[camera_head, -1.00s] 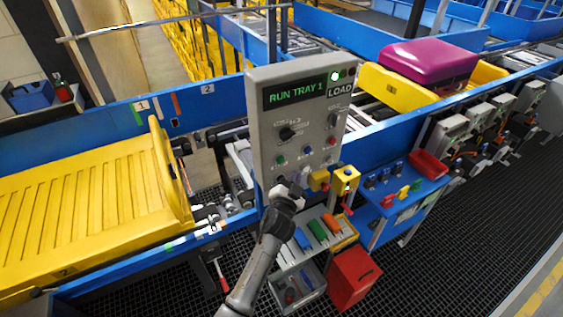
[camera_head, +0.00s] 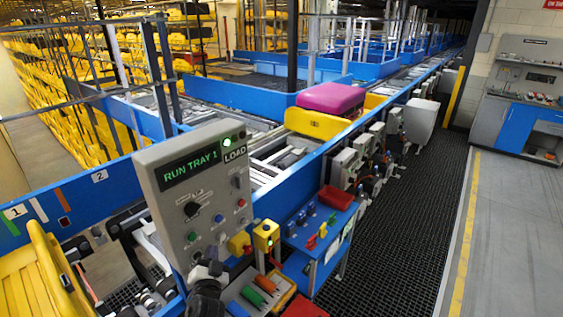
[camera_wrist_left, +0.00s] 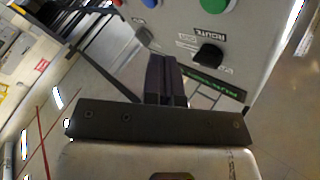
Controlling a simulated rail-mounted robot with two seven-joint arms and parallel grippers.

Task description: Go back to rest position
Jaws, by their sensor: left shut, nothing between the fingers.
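My left gripper (camera_head: 208,265) is in front of the lower part of the grey control panel (camera_head: 214,182), at the bottom of the head view. In the left wrist view its dark fingers (camera_wrist_left: 165,82) are together and empty, in front of the panel face (camera_wrist_left: 258,50). I cannot tell whether they touch the panel. The panel screen (camera_head: 190,164) reads "RUN TRAY 1", with a lit green lamp and "LOAD" beside it. A black ROUTE knob (camera_wrist_left: 208,55) shows near the fingers in the wrist view. My right gripper is not seen.
A yellow tray (camera_head: 35,285) is at lower left. A magenta case (camera_head: 331,97) rests on another yellow tray (camera_head: 314,124) on the blue conveyor. A blue side table (camera_head: 318,247) with a red bin (camera_head: 335,198) stands right of the panel. The dark grated walkway (camera_head: 410,230) looks clear.

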